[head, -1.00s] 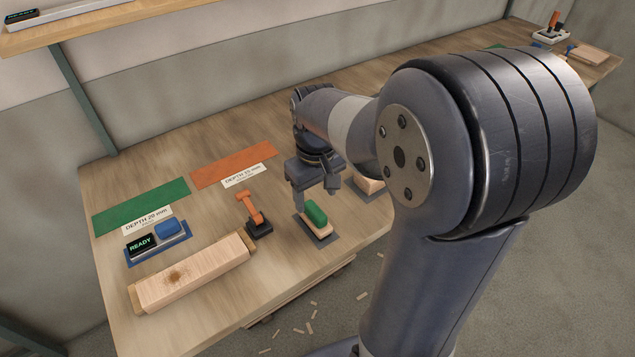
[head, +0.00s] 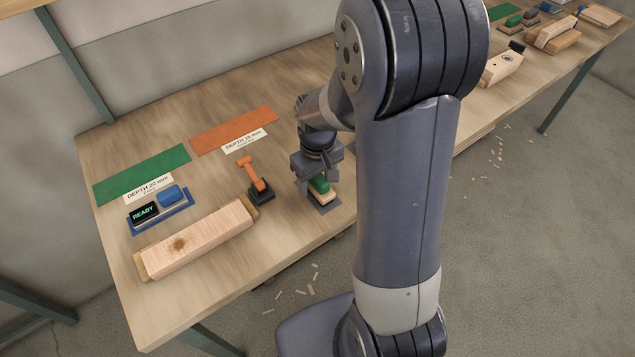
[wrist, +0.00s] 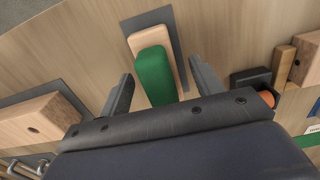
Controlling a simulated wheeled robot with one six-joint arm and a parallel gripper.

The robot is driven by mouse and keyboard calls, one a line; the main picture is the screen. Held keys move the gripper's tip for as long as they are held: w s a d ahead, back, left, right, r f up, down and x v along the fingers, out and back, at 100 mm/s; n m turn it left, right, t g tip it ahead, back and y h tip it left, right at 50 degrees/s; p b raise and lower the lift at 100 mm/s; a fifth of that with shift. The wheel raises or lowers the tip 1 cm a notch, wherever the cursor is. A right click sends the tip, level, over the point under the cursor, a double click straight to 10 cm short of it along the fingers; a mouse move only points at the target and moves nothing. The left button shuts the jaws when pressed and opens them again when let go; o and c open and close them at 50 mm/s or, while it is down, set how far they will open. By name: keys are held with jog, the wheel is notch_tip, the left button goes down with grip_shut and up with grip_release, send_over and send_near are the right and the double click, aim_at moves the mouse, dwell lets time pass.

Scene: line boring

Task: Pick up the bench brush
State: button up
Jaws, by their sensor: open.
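The bench brush, with a green grip (head: 319,186) on a pale wooden body, lies on a dark grey mat (head: 329,207) near the front edge of the bench. My gripper (head: 318,182) is open just above the brush, its fingers on either side of it and partly hiding it. In the wrist view the green grip of the brush (wrist: 154,75) lies between the two open fingers (wrist: 160,68). The wooden body shows beyond it on the mat (wrist: 178,40). I cannot tell whether either finger touches the brush.
An orange tool in a black stand (head: 261,194) is left of the brush. A long wooden block (head: 200,240), a READY display (head: 144,213), and green (head: 140,174) and orange (head: 232,131) strips lie further left. Another wooden block (wrist: 38,120) is close by in the wrist view.

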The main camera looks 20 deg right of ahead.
jog(key=shift+f, duration=0.2)
jog(key=shift+c, duration=0.4)
jog(key=c, duration=1)
jog(key=shift+c, duration=0.2)
jog(key=shift+r, duration=0.15)
notch_tip(320, 180, up, 10)
jog(key=shift+f, duration=0.15)
